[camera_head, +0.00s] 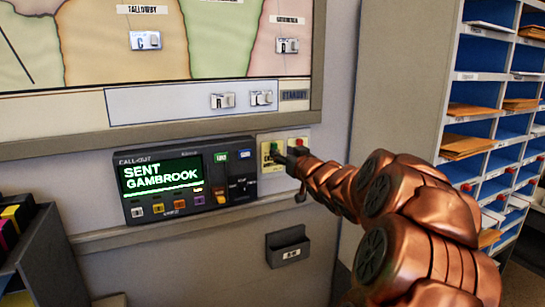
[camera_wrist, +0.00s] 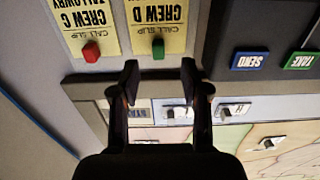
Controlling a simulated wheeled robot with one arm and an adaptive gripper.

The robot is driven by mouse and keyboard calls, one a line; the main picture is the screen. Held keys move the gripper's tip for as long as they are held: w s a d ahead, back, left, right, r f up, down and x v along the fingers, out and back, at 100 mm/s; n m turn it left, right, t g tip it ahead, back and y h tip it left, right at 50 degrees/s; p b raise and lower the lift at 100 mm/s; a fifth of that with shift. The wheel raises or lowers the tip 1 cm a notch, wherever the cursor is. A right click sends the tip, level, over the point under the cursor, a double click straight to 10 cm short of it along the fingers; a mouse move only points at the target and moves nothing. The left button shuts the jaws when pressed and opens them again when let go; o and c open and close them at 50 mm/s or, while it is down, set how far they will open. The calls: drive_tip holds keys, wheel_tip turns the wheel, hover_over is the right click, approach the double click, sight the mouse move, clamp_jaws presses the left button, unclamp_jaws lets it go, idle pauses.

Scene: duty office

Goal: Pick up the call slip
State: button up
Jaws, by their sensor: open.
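Two yellow call slips hang side by side on the wall panel. The crew D call slip (camera_wrist: 158,22) has a green tab (camera_wrist: 158,50); in the head view this slip (camera_head: 272,157) is the left one. The crew C Tallowby call slip (camera_wrist: 85,20) has a red tab (camera_wrist: 91,52) and is largely behind my gripper in the head view. My gripper (camera_wrist: 160,72) is open and empty, with its fingertips just short of the green tab, roughly either side of it in the picture. My gripper (camera_head: 288,157) also shows in front of the slips.
A call-out console (camera_head: 188,180) reading "SENT GAMBROOK" is left of the slips. A map board (camera_head: 215,100) hangs above. A small dark wall tray (camera_head: 288,246) sits below. Blue pigeonholes (camera_head: 485,95) with orange envelopes stand at the right.

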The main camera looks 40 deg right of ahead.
sight(275, 148)
drive_tip(key=shift+p+x, duration=0.3)
drive_tip(key=shift+x, duration=2.45)
drive_tip(key=shift+f, duration=0.1)
clamp_jaws()
